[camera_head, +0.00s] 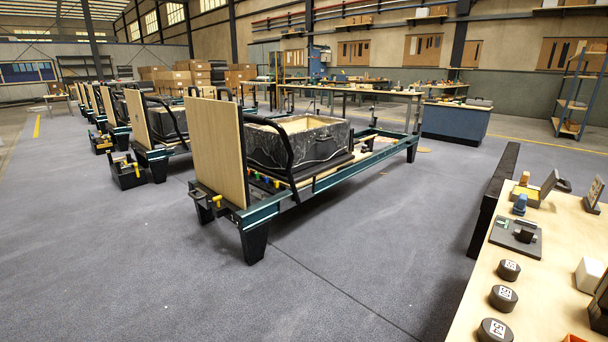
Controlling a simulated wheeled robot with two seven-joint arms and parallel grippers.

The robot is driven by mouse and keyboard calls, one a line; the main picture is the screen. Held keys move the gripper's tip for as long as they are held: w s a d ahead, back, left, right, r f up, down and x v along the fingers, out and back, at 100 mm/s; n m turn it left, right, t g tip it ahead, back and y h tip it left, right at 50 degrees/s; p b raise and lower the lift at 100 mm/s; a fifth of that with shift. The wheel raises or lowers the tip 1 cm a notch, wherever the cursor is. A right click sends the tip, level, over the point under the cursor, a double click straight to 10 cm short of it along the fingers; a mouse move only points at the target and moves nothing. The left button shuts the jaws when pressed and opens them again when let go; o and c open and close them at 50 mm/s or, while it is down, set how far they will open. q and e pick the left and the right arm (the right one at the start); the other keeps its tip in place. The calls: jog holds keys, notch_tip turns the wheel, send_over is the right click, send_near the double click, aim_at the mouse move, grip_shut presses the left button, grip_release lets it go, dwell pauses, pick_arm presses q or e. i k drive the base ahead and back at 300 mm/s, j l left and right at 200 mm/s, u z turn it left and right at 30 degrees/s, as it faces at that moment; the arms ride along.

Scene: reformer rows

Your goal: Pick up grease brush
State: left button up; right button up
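I cannot single out a grease brush with certainty in this view. Several small tools and parts lie on the light wooden bench top (545,265) at the right, too small to name surely. Among them are a small blue item (520,204) near the bench's left edge and a dark flat tray (513,237) with a small dark brown block (526,233) on it. Neither of my grippers is in view.
Black labelled discs (502,297) line the bench's near left side, with a white block (588,275) to their right. A reformer frame (330,183) with an upright wooden board (217,148) stands mid-floor, others behind it. Grey floor (375,270) between frame and bench is clear.

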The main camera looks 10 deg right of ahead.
aim_at(523, 180)
jog(key=i+j+u, duration=0.1)
jog(key=i+j, duration=0.2)
jog(key=i+j+u, duration=0.1)
jog(key=i, duration=0.35)
jog(key=i+j, duration=0.35)
jog(key=i+l+z, duration=0.15)
jog(key=z, duration=0.3)
jog(key=i+z, duration=0.3)
jog(key=z, duration=0.2)
jog(key=i+z, duration=0.25)
jog(key=z, duration=0.2)
jog(key=i+j+z, duration=0.2)
jog(key=z, duration=0.25)
